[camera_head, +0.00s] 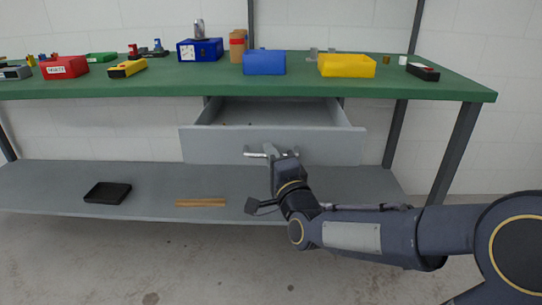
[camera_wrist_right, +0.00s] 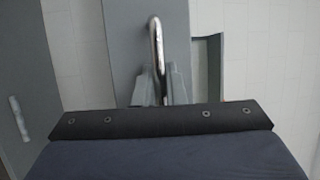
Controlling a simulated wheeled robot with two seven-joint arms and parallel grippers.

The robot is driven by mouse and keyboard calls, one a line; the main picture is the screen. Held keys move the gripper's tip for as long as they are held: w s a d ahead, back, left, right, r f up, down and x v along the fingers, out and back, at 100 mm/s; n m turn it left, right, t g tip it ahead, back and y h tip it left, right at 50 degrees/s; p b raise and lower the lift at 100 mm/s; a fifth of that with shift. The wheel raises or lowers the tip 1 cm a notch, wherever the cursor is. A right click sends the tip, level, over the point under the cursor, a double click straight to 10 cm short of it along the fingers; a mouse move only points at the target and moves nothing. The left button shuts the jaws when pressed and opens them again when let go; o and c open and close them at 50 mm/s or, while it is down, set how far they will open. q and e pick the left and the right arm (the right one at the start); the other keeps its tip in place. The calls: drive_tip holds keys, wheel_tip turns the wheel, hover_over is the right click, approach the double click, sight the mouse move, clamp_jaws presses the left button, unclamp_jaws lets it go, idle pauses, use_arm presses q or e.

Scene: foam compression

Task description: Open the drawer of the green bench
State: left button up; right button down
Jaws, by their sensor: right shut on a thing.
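The green bench (camera_head: 200,82) spans the head view. Its grey drawer (camera_head: 215,148) hangs under the top and is pulled out, with its interior visible from above. A metal bar handle (camera_head: 256,155) sits on the drawer front. My right gripper (camera_head: 271,152) is at the handle and shut on it. In the right wrist view, the curved metal handle (camera_wrist_right: 155,40) runs down between the fingers of my right gripper (camera_wrist_right: 160,88), against the grey drawer front (camera_wrist_right: 125,45). My left gripper is not in view.
On the bench top stand a red box (camera_head: 64,67), blue bins (camera_head: 264,62), a yellow bin (camera_head: 347,66) and small tools. The lower shelf (camera_head: 60,180) holds a black tray (camera_head: 108,193) and a wooden strip (camera_head: 201,203). The floor in front is clear.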

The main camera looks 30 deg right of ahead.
drive_tip(key=shift+s+a+b, duration=0.1)
drive_tip(key=shift+s+a, duration=0.35)
drive_tip(key=shift+s, duration=0.3)
drive_tip(key=shift+s+a+b, duration=0.1)
drive_tip(key=shift+s+a, duration=0.4)
drive_tip(key=shift+s, duration=0.25)
drive_tip(key=shift+s+a+b, duration=0.1)
drive_tip(key=shift+s+a, duration=0.35)
drive_tip(key=shift+s, duration=0.3)
drive_tip(key=c, duration=1.8)
unclamp_jaws()
drive_tip(key=p+v, duration=0.1)
drive_tip(key=v, duration=0.6)
drive_tip(key=shift+s+f, duration=0.1)
drive_tip(key=shift+s, duration=0.3)
